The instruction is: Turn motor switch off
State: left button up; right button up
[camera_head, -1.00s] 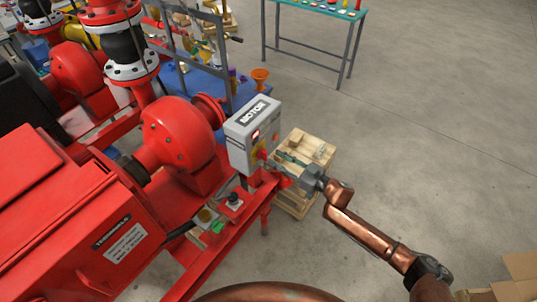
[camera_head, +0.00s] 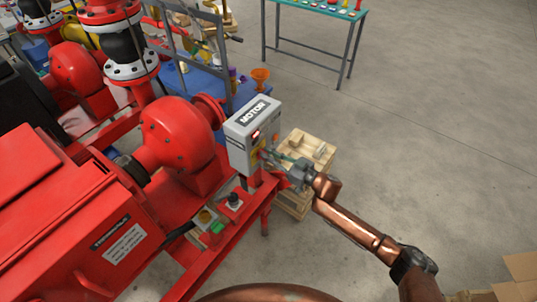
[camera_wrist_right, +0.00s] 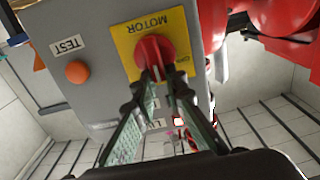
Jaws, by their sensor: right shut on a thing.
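The grey motor box (camera_head: 240,148), labelled MOTOR on top, stands on the red skid. Its front faces right in the head view. In the right wrist view, a red rotary switch knob (camera_wrist_right: 150,50) sits on a yellow plate (camera_wrist_right: 178,35) marked MOTOR on the grey box face. My right gripper (camera_wrist_right: 153,78) is shut on the red knob, with a fingertip on each side of its grip. In the head view, my right gripper (camera_head: 268,154) reaches the box front from the right and mostly hides the knob. My left gripper is not in view.
An orange TEST button (camera_wrist_right: 77,71) is beside the yellow plate. A small control station (camera_head: 212,222) with buttons sits on the skid below the box. A wooden pallet stack (camera_head: 313,148) stands behind my right gripper. The floor at right is mostly clear.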

grip_shut()
jog(key=n, duration=0.4)
jog(key=s+f+n, duration=0.1)
jog(key=n, duration=0.3)
jog(key=a+n+b, duration=0.1)
jog(key=n, duration=0.4)
jog(key=shift+s+a+f, duration=0.1)
jog(key=shift+s+f, duration=0.2)
jog(key=shift+s, duration=0.1)
jog(key=n+b, duration=0.1)
jog(key=n, duration=0.1)
jog(key=f+n+b, duration=0.1)
jog(key=n, duration=0.1)
jog(key=shift+s+a+n, duration=0.1)
jog(key=shift+n, duration=0.3)
jog(key=o, duration=0.6)
grip_release()
